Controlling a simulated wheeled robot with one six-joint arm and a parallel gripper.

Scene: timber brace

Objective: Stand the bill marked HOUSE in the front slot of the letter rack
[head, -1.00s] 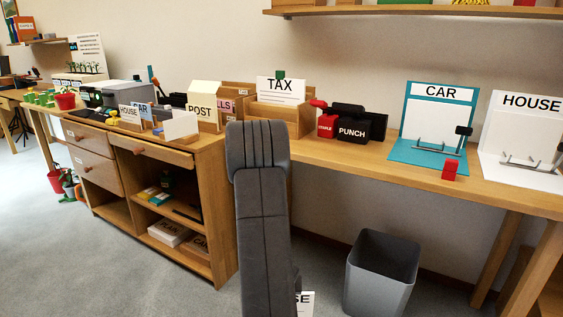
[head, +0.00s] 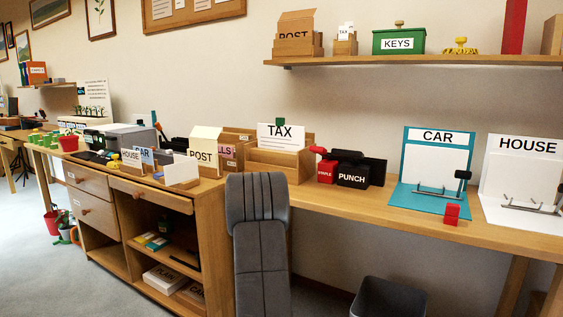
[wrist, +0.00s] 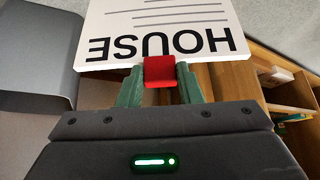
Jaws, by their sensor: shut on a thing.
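The HOUSE bill (wrist: 160,30) is a white card with black lettering and a red tab (wrist: 159,72) on its edge. It shows upside down in the wrist view. My gripper (wrist: 160,80) has its green fingers shut on the red tab; the bill's far part is cut off by the frame. In the head view, a wooden letter rack (head: 278,164) stands on the desk, with a white TAX bill (head: 281,136) with a green tab upright in it. The rack's front board hides the inside of its slots. My gripper is outside the head view.
A POST box (head: 203,156) stands left of the rack; a red stapler and black punch (head: 353,175) stand close on its right. CAR (head: 437,137) and HOUSE (head: 528,146) stands are farther right. A shelf (head: 420,60) hangs above. A grey bin (head: 388,299) is below the desk.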

